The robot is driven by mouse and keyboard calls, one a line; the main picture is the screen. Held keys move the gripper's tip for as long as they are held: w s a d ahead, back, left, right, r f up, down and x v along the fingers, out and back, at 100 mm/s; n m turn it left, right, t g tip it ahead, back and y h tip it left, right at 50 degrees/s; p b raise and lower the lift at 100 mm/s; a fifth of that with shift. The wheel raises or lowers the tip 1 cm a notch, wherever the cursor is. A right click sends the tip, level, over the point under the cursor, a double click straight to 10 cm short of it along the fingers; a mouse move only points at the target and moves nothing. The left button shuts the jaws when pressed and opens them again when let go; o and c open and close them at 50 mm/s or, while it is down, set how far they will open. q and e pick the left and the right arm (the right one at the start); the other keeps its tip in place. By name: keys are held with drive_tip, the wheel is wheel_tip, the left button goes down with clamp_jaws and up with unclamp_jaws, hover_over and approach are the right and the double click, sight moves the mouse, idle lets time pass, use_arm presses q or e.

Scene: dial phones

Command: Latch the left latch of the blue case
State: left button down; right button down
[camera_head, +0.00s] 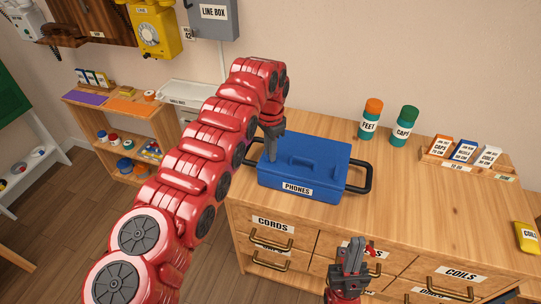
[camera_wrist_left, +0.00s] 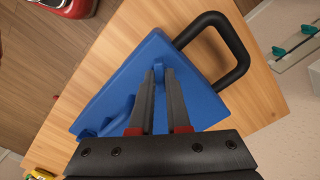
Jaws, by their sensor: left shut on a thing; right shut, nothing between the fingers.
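The blue case (camera_head: 316,165), labelled PHONES, sits closed on the wooden cabinet top, with a black handle at each end. My left gripper (camera_head: 272,155) reaches down onto the left part of its lid. In the left wrist view, my left gripper (camera_wrist_left: 160,85) has its fingertips together on a small blue latch (camera_wrist_left: 159,70) near the case edge, beside the black side handle (camera_wrist_left: 238,60). The fingers hide part of the latch, so I cannot tell its exact position. My right gripper (camera_head: 354,250) is shut and empty in front of the cabinet drawers.
An orange-capped FEET bottle (camera_head: 370,120) and a green-capped CAPS bottle (camera_head: 404,127) stand behind the case. A wooden tray of small boxes (camera_head: 464,158) and a yellow COILS item (camera_head: 526,237) are to the right.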

use_arm(q)
drive_tip(key=m, duration=0.4)
drive_tip(key=shift+m, duration=0.3)
drive_tip(key=m, duration=0.5)
drive_tip(key=shift+m, duration=0.3)
drive_tip(key=c, duration=0.9)
unclamp_jaws()
